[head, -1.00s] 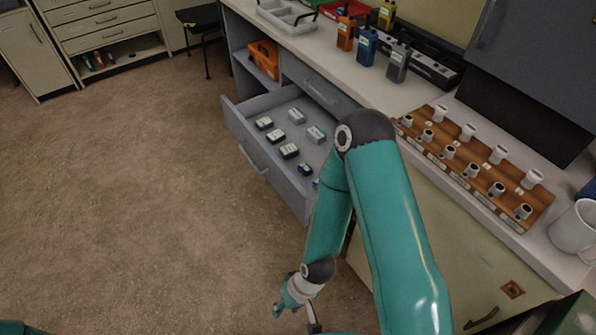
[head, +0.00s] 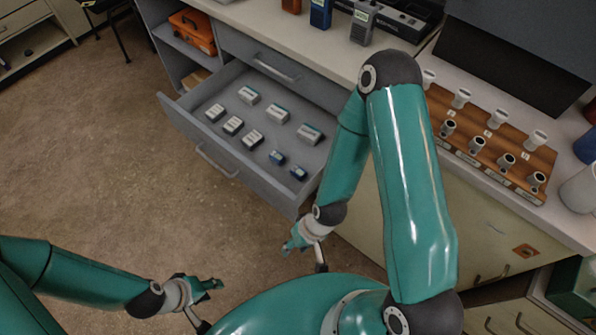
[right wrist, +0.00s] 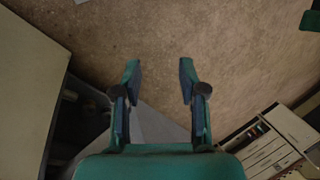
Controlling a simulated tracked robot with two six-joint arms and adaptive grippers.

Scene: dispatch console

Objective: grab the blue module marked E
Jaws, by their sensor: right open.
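Two small blue modules (head: 277,158) (head: 299,173) lie side by side near the right end of the open drawer (head: 190,130) in the head view. Their markings are too small to read, so I cannot tell which one is marked E. My right gripper (head: 288,247) is just outside the drawer's near right corner, apart from the modules. In the right wrist view, my right gripper (right wrist: 160,70) is open with nothing between its fingers. My left gripper (head: 214,288) is over the floor at lower left, well away from the drawer; its opening is unclear.
Several grey and white modules (head: 253,139) lie in the drawer left of the blue ones. The counter above holds a wooden rack (head: 490,150) with knobs, radios (head: 363,22) and a mug (head: 580,188). An orange case (head: 192,31) sits on a shelf.

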